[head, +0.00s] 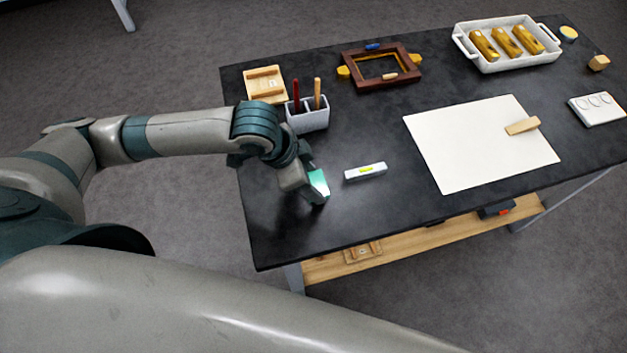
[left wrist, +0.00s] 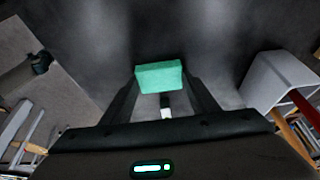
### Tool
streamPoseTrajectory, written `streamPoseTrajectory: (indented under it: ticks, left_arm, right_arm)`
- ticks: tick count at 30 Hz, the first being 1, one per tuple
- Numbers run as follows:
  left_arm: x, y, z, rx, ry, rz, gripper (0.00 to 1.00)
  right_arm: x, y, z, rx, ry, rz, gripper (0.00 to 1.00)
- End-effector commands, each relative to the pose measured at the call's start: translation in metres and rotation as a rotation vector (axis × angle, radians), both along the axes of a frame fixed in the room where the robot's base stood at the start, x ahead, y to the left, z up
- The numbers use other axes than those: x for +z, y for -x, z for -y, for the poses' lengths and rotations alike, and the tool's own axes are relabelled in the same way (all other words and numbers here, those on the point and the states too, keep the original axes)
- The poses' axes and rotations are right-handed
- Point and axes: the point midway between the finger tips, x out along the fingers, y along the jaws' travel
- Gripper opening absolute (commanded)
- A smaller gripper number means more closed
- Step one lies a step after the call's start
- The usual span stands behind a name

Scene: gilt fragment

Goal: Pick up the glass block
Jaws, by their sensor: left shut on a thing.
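The glass block is a teal-green block. It shows at the end of my left arm in the head view (head: 318,184) and between the fingers in the left wrist view (left wrist: 160,77). My left gripper (left wrist: 158,90) is shut on it, with one dark finger on either side. In the head view the gripper points down over the left part of the black table (head: 290,225). I cannot tell whether the block touches the tabletop. My right gripper is not in view.
A white spirit level (head: 366,172) lies just right of the gripper. A grey holder (head: 308,121) with upright tools stands behind it. A white sheet (head: 470,160), a brown frame (head: 352,82) and a white tray (head: 492,66) lie farther off. The front left table corner is clear.

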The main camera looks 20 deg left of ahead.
Motion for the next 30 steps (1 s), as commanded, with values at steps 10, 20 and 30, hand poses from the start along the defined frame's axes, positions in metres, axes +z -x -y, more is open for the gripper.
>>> streamPoseTrajectory:
  ticks: [10,20,30]
  left_arm:
    - [0.025,-0.001,0.001,0.000,0.003,0.005,0.28]
    - [0.064,-0.022,0.036,-0.002,0.005,0.004,0.28]
    - [0.097,-0.049,0.084,-0.002,0.003,0.003,0.28]
  right_arm:
    - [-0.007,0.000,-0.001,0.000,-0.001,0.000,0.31]
    - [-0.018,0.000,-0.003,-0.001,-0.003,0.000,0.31]
    - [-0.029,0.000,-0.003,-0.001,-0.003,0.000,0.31]
